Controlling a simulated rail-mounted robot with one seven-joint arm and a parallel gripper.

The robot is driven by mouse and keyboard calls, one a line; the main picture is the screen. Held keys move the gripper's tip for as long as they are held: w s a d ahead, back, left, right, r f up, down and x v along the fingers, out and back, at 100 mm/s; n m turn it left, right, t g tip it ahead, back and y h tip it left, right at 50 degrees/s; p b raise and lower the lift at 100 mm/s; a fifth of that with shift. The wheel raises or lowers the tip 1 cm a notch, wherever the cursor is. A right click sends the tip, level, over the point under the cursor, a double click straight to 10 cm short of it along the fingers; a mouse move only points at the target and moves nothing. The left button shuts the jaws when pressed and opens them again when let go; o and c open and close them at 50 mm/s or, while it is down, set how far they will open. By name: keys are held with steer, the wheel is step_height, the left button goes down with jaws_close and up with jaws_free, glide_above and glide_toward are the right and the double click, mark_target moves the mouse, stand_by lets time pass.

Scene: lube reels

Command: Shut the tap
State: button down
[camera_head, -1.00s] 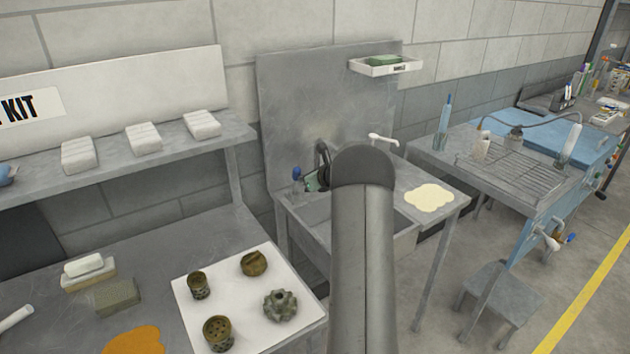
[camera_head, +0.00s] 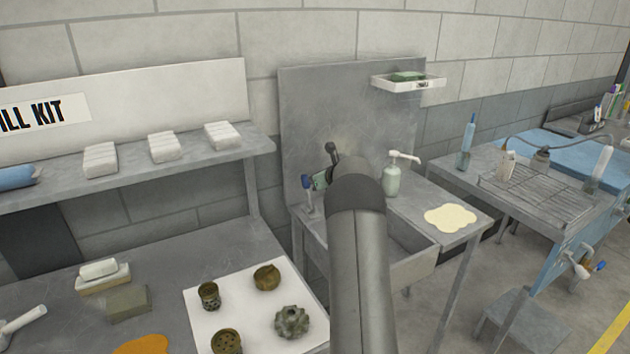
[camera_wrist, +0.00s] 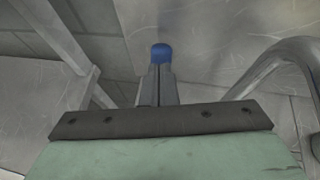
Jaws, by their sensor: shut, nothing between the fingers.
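The tap's blue lever end (camera_head: 306,182) shows at the left rear of the sink, beside my green-and-dark gripper (camera_head: 319,181). In the wrist view the blue end (camera_wrist: 161,52) sits straight ahead, just past the tips of my gripper (camera_wrist: 159,68). The fingers are together and empty. I cannot tell whether they touch the lever. A curved grey metal pipe (camera_wrist: 283,58), which looks like the spout, rises at the right of the wrist view. The lever's lower part is hidden behind the fingers. My arm hides part of the sink (camera_head: 408,238), and no water is discernible.
A soap bottle (camera_head: 392,178) stands on the sink's rear edge. A pale puddle (camera_head: 451,217) lies on the drainboard. A soap shelf (camera_head: 424,83) hangs on the backsplash. A left bench holds a white mat (camera_head: 235,306) with several dirty parts.

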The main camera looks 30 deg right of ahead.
steer(key=shift+r, duration=0.7)
steer(key=s+d+r+b, duration=0.1)
steer(key=s+r+b, duration=0.1)
steer(key=s+r, duration=0.5)
step_height(320, 180, up, 4)
steer(key=shift+d, duration=0.3)
